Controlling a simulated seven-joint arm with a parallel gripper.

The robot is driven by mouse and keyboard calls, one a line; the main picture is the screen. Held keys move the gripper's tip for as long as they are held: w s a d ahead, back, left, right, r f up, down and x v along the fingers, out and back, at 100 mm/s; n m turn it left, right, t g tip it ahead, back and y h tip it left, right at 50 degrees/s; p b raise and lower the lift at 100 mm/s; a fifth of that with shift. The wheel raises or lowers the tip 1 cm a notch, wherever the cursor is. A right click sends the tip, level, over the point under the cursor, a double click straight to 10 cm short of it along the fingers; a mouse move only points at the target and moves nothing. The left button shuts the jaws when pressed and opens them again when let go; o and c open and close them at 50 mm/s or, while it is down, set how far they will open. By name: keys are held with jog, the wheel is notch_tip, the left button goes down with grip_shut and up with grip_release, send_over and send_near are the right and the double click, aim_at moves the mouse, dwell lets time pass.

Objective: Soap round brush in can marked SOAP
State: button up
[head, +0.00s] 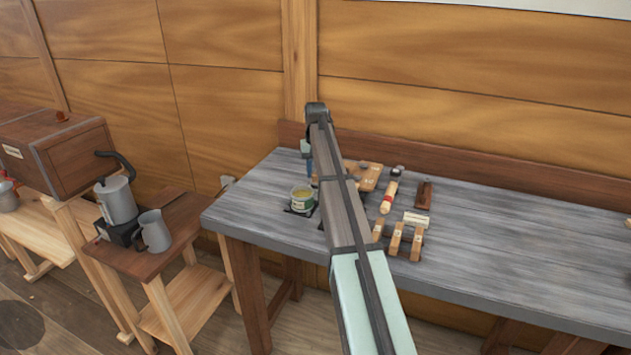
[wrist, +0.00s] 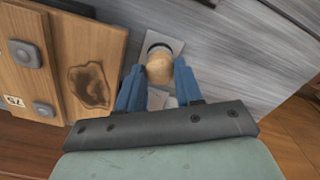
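In the wrist view, my two blue fingers (wrist: 160,78) stand on either side of a round wooden knob (wrist: 160,68), perhaps the top of the round brush. The knob sits over a dark ring on a pale square plate (wrist: 172,44). I cannot tell whether the fingers press on it. The bristles are hidden.
A tan wooden board (head: 369,176) lies beside my gripper. A red-and-cream tool (head: 388,198), a dark block (head: 424,194) and several wooden brushes (head: 397,240) lie to its right.

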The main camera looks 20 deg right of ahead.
jog(key=c, duration=0.3)
jog(key=shift+r, duration=0.15)
jog(key=shift+r, duration=2.85)
